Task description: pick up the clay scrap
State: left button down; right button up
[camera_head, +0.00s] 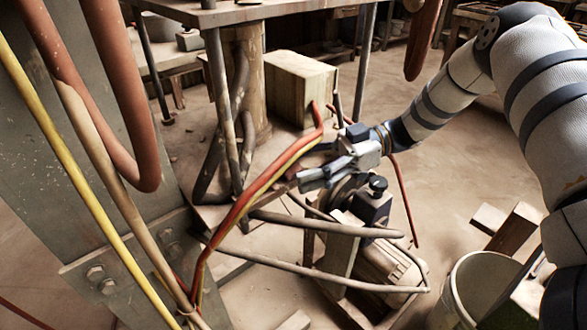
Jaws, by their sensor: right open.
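My right arm comes in from the right, and its gripper (308,166) points left over the machinery in the middle of the view. Its fingers are open. A small reddish-brown piece (318,158) shows by the fingers; it may be the clay scrap, but it is too small and partly covered to tell. I cannot tell whether the fingers touch it. My left gripper is not in view.
Orange and yellow hoses (262,186) run close to the gripper's left. A wooden box (285,85) stands behind, under a table (225,12). A bucket (478,282) is at the lower right. A steel column (95,165) fills the left.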

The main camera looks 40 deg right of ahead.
jog(key=c, duration=1.2)
jog(key=shift+r, duration=0.15)
